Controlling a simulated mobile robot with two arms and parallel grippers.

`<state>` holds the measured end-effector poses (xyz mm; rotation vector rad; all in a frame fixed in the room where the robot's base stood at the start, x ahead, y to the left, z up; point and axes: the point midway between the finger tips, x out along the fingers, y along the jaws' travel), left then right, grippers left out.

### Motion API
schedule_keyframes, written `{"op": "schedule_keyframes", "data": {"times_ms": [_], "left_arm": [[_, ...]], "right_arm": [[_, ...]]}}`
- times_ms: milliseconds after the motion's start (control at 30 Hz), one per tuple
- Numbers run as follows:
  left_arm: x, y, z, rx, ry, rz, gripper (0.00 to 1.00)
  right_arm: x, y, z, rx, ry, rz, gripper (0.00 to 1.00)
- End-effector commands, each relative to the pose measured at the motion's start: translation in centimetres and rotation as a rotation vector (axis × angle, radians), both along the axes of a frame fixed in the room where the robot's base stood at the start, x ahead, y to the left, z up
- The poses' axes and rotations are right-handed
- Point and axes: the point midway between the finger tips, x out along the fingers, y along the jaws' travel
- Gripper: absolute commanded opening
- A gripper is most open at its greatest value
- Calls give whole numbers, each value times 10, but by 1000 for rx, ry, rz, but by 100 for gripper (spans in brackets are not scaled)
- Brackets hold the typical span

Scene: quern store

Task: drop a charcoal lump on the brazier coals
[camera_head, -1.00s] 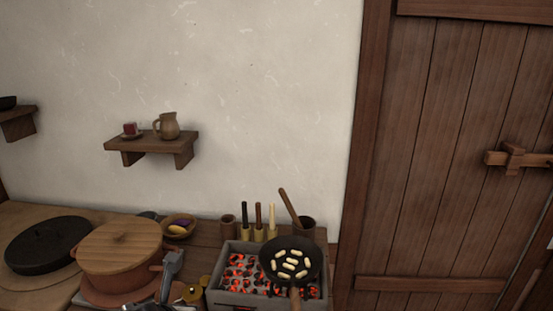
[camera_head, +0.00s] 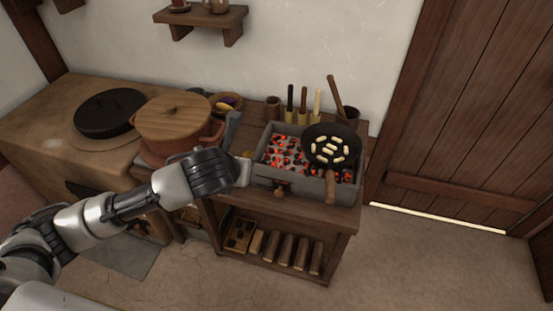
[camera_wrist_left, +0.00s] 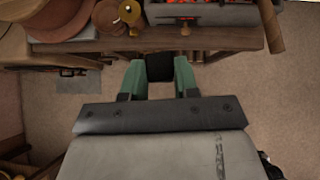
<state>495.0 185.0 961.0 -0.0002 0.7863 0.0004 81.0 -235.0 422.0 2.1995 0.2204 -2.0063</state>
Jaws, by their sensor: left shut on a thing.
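The brazier (camera_head: 265,182) is a grey open box on a wooden stand, with glowing red and dark coals (camera_head: 285,150) showing on its left side. A black pan (camera_head: 318,131) with pale oblong pieces covers its right part. My left gripper (camera_wrist_left: 160,68) is shut on a dark block, the charcoal lump (camera_wrist_left: 160,69), between its green fingers. In the head view my left gripper (camera_head: 243,172) is in front of the stand's left part, left of the brazier; the lump cannot be made out there. The brazier's front edge also shows in the left wrist view (camera_wrist_left: 215,17). My right gripper is not in view.
A lidded clay pot (camera_head: 172,120) stands left of the brazier. Upright tools (camera_head: 303,105) and a cup stand behind it. The pan's handle (camera_head: 331,188) sticks out over the front. Below, a shelf holds a tray of dark lumps (camera_head: 237,238) and logs (camera_head: 287,250).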

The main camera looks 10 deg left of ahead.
Motion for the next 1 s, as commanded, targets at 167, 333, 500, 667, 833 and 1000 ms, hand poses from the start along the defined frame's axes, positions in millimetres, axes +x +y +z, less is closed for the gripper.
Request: {"op": "schedule_keyframes", "data": {"times_ms": [167,333,500,667,833,1000], "left_arm": [[37,-6,5,1,-1,2,8],[70,-11,-5,1,-1,3,8],[101,-16,-22,-1,-1,2,8],[128,-20,-42,0,-1,1,8],[153,-25,-66,0,-1,1,8],[178,-28,-91,0,-2,1,8]], "right_arm": [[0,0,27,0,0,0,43],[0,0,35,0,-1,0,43],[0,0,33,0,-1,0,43],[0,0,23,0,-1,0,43],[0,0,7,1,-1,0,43],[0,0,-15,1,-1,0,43]]}}
